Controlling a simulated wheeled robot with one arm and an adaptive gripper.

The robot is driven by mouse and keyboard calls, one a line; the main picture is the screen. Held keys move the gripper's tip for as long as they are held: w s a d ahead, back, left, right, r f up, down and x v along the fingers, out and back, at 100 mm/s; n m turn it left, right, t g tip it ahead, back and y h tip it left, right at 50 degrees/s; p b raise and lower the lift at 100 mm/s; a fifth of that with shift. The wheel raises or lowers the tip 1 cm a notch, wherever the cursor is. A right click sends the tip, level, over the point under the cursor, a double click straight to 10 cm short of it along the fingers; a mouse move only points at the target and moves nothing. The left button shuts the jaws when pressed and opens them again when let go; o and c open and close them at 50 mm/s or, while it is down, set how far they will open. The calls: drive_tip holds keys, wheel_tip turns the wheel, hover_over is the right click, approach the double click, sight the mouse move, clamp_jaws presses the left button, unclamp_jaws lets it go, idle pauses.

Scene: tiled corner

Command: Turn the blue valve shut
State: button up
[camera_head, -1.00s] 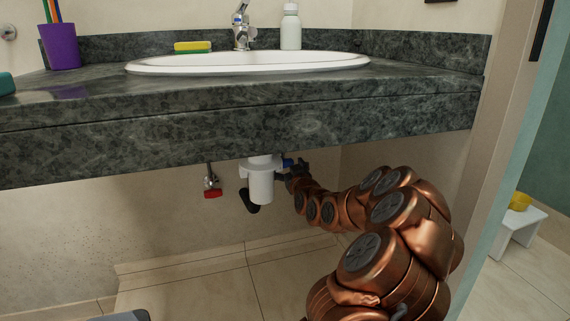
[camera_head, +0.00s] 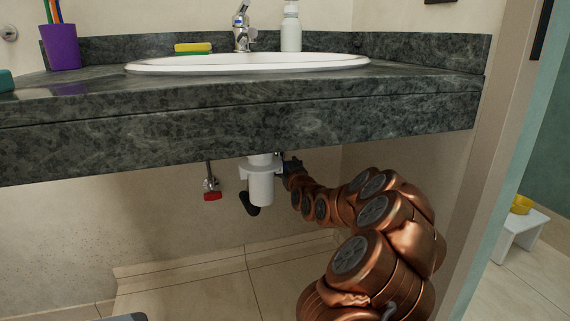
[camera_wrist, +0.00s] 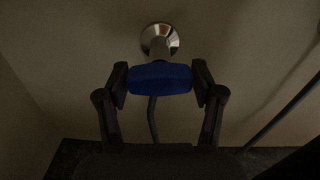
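The blue valve (camera_wrist: 160,78) is a rounded blue handle on a short stem, below a round chrome wall flange (camera_wrist: 160,40). It lies crosswise between the two fingers of my gripper (camera_wrist: 160,82). The fingers are wide apart, one at each end of the handle, with no clear gap at either side. I cannot tell whether they press on it. In the head view my gripper (camera_head: 291,168) is under the counter, right of the white drain trap (camera_head: 262,185), and largely hides the valve.
A red valve (camera_head: 212,195) is on the wall left of the trap. The dark stone counter (camera_head: 240,130) with the white basin (camera_head: 250,64) hangs above my arm. A thin hose (camera_wrist: 153,120) shows below the blue handle.

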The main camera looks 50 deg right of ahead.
drive_tip(key=c, duration=0.7)
drive_tip(key=shift+r+m+p, duration=0.1)
drive_tip(key=shift+m+p, duration=0.2)
drive_tip(key=shift+p, duration=0.4)
drive_tip(key=shift+m+p, duration=0.4)
drive_tip(key=shift+m, duration=0.2)
drive_tip(key=o, duration=1.2)
drive_tip(key=shift+c, duration=0.2)
drive_tip(key=shift+s, duration=0.15)
drive_tip(key=v, duration=1.1)
drive_tip(key=shift+s+a, duration=0.2)
drive_tip(key=shift+s, duration=0.15)
